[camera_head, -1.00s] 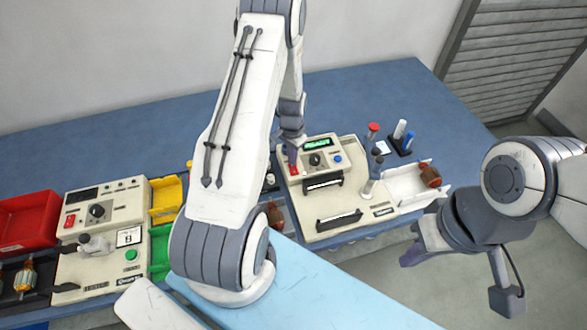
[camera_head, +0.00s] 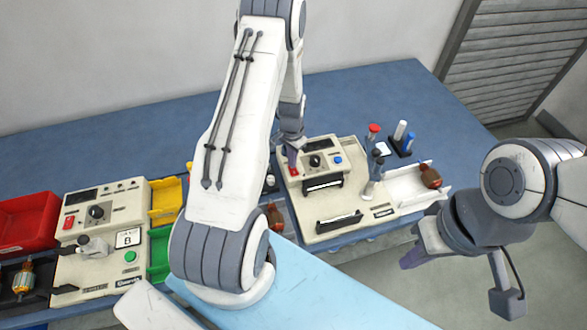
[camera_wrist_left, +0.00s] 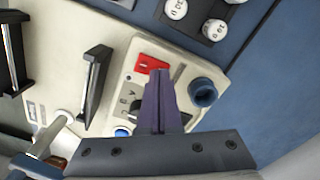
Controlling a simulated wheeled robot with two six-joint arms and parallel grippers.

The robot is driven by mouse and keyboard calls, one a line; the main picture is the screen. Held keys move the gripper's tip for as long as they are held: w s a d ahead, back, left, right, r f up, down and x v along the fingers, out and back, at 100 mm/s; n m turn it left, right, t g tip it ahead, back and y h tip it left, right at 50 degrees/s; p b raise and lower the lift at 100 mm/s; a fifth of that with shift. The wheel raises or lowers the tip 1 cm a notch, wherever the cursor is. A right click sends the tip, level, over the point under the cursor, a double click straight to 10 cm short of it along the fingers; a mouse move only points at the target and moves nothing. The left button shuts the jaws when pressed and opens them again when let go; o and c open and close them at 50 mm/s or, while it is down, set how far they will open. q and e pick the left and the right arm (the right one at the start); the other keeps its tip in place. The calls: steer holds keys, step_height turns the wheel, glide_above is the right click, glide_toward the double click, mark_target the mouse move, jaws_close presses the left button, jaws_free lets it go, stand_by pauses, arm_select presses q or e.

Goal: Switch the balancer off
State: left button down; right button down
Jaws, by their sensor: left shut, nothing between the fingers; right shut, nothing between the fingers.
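The balancer (camera_head: 345,222) is the cream machine right of centre on the bench. Its panel has a dark display (camera_head: 317,144), a black knob (camera_head: 315,160), a blue button (camera_head: 337,159) and a red switch (camera_head: 294,171). The red switch also shows in the left wrist view (camera_wrist_left: 150,64). My left gripper (camera_head: 291,157) is shut and empty, its fingertips just above the red switch; in the left wrist view its fingers (camera_wrist_left: 163,73) lie beside it. I cannot tell whether they touch. My right gripper (camera_head: 408,262) is shut and empty, off the bench's front edge.
A second cream machine (camera_head: 110,270) with its own red switch stands at left, beside red (camera_head: 28,218), yellow (camera_head: 165,200) and green bins. A white tray (camera_head: 405,186) and several upright bottles stand right of the balancer. The bench behind (camera_head: 370,95) is clear.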

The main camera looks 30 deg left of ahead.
arm_select(q)
step_height(320, 180, up, 6)
steer(key=p, duration=0.4)
steer(key=shift+r, duration=0.2)
stand_by(0.4)
steer(key=s+d+r+m+b, duration=0.1)
steer(key=s+d+r+b, duration=0.1)
steer(key=d+r, duration=0.55)
steer(key=s+d+r+m+b, duration=0.15)
steer(key=d+r, duration=0.25)
steer(key=d, duration=0.6)
steer(key=s+d+r+b, duration=0.1)
steer(key=s+d, duration=0.2)
steer(key=s, duration=0.4)
steer(key=s+d+r+m+b, duration=0.1)
steer(key=s+d+r+b, duration=0.1)
steer(key=s, duration=0.5)
steer(key=s+d+r+m+h+b, duration=0.1)
steer(key=s+d+r+b, duration=0.1)
steer(key=s+d, duration=0.3)
steer(key=shift+s+r, duration=0.2)
steer(key=shift+s, duration=0.85)
